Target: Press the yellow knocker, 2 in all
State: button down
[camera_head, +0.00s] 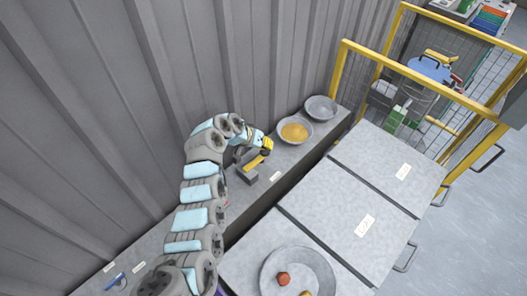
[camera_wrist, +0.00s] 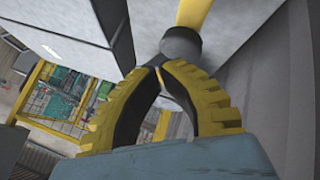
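The yellow knocker (camera_head: 255,163) is a short yellow bar with a grey block below it, on the narrow ledge by the wall. In the wrist view its yellow bar (camera_wrist: 194,12) runs to a dark rounded end just past my fingertips. My gripper (camera_head: 266,149) is at the knocker, close above its far end. In the wrist view the yellow-and-black fingers of my gripper (camera_wrist: 157,68) meet at the tips, with nothing seen between them. I cannot tell whether the tips touch the knocker.
A bowl of orange-yellow powder (camera_head: 294,132) and an empty bowl (camera_head: 321,107) stand farther along the ledge. A large dish (camera_head: 326,268) with a reddish lump stands on the grey cabinet tops (camera_head: 335,205). A ribbed wall (camera_head: 270,50) rises behind; a yellow-framed fence (camera_head: 420,75) stands right.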

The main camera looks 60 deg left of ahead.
aim_at(266, 152)
jog(key=shift+f+b, duration=0.45)
jog(key=shift+b, duration=0.05)
jog(key=shift+f+b, duration=1.2)
jog(key=shift+f, duration=0.35)
dwell(2.0)
jog(key=shift+r, duration=0.1)
jog(key=shift+r+p, duration=0.85)
jog(key=shift+r, duration=1)
jog(key=shift+s+d+r+p, duration=0.1)
jog(key=shift+r+p, duration=0.45)
jog(key=shift+r, duration=0.75)
jog(key=shift+s+r+p, duration=0.1)
jog(key=shift+r+p, duration=0.45)
jog(key=shift+r, duration=0.7)
